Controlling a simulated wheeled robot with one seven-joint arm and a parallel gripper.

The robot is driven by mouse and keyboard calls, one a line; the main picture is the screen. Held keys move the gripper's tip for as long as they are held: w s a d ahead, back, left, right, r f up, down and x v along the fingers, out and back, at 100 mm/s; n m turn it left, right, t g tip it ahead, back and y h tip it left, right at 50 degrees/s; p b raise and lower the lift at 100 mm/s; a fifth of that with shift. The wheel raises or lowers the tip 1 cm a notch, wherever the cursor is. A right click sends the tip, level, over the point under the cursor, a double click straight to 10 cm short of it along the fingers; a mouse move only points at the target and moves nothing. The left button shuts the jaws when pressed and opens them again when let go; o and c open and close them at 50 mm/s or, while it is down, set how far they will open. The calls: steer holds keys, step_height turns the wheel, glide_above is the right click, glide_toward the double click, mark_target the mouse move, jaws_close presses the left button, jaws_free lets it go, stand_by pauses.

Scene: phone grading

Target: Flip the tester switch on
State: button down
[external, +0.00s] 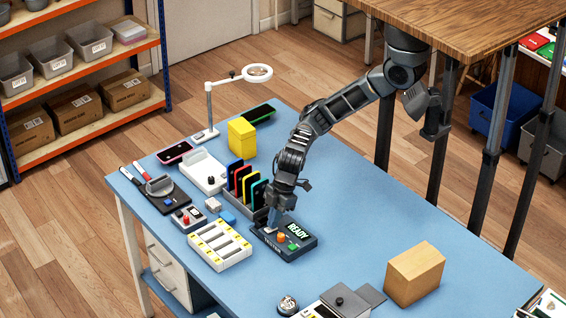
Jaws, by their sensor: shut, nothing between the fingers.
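The tester (294,249) is a dark box on the blue table, with a screen reading READY (298,231), an orange knob or lamp and a green button. My gripper (272,225) is shut and empty, pointing down at the tester's left end, beside the pale switch area (269,231). The fingertips are very close to it; I cannot tell whether they touch. The switch itself is too small and partly hidden to read its position.
A rack of coloured phones (246,186) stands close behind my gripper. A white tray with slots (220,245) lies left of the tester, and a wooden block (414,274) lies to the right. A magnifier lamp (209,108) stands at the back. The blue table (350,215) is clear right of the tester.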

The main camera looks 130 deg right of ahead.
steer(key=shift+w+r, duration=0.15)
steer(key=shift+w, duration=0.15)
steer(key=shift+r, duration=0.1)
steer(key=shift+r+p, duration=0.25)
steer(key=shift+p, duration=0.15)
steer(key=p+v, duration=0.3)
steer(key=shift+w+r, duration=0.25)
steer(key=shift+r, duration=0.15)
steer(key=s+v, duration=0.1)
steer(key=v, duration=0.8)
steer(key=shift+s+b, duration=0.4)
steer(key=shift+s, duration=0.1)
steer(key=shift+f, duration=0.1)
